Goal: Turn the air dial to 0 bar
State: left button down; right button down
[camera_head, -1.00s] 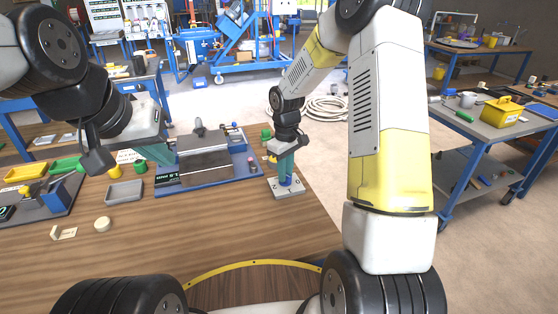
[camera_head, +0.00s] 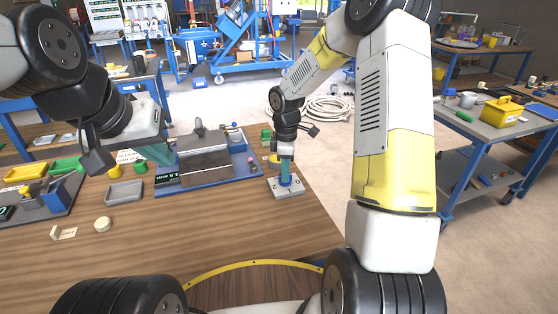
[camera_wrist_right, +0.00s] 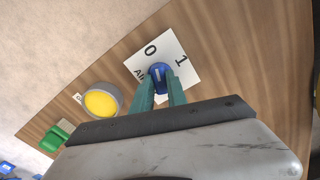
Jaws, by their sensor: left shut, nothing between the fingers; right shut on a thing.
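The air dial is a blue knob (camera_head: 285,182) on a white plate (camera_head: 290,192) near the table's right edge. In the right wrist view the knob (camera_wrist_right: 158,73) sits on the white plate (camera_wrist_right: 181,69), which has a printed 0 above it, a 1 to the upper right and partly hidden "Air" lettering. A pale line on the knob points up, roughly towards the 0; its exact setting is unclear. My right gripper (camera_head: 285,172) points down, its teal fingers (camera_wrist_right: 158,88) shut on the knob. My left gripper (camera_head: 165,156) is shut and empty above the table at left.
A yellow-topped round button (camera_wrist_right: 102,103) stands close to the dial. A blue-based device (camera_head: 215,176) with a dark plate lies left of it. A grey tray (camera_head: 125,191) and round disc (camera_head: 102,224) lie further left. The front middle of the table is clear.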

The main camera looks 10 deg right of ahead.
dwell(0.5)
jog(key=c, duration=1.3)
grip_release()
notch_tip(320, 180, up, 7)
jog(key=shift+r, duration=0.45)
